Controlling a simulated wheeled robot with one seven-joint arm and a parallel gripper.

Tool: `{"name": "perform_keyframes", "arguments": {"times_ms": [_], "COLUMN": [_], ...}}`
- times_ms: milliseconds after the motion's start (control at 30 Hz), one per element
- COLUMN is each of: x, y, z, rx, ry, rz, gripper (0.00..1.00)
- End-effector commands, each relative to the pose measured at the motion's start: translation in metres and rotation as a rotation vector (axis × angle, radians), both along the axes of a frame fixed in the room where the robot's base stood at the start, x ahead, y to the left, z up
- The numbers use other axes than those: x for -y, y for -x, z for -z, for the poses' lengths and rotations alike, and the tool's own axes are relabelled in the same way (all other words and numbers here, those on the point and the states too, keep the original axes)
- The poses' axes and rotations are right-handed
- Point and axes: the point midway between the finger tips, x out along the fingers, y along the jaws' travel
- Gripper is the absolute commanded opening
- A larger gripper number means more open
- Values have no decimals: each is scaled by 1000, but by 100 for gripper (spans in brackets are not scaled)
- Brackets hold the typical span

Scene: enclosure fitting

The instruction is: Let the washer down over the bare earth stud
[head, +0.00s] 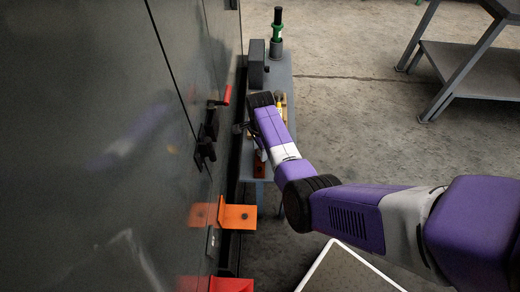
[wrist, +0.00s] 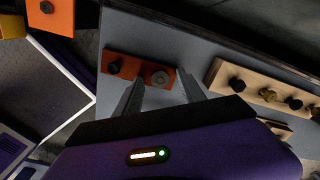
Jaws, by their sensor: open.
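A round grey washer-like disc with a darker centre (wrist: 160,77) lies on an orange block (wrist: 138,74) in the wrist view. A dark knob-like stud (wrist: 114,67) stands to its left on the same block. I cannot tell whether the disc sits around a stud. My gripper (wrist: 160,80) is open, its two grey fingers spread on either side of the disc, with nothing seen clamped between them. In the head view my arm hides most of the block and the gripper tips.
A pale wooden block (wrist: 251,86) with several dark and brass pieces stands to the right on the grey bench (wrist: 190,40).

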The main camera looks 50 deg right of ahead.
Motion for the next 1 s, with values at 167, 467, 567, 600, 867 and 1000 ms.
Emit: {"name": "perform_keyframes", "arguments": {"times_ms": [167,467,567,600,867,1000], "x": [0,0,0,0,-1,0], "y": [0,0,1,1,1,1], "z": [-12,-60,-70,-73,-78,-78], "rx": [1,1,1,1,0,0], "ry": [2,2,1,0,0,0], "rz": [0,0,-1,-1,-1,0], "gripper": [47,47,47,47,47,47]}}
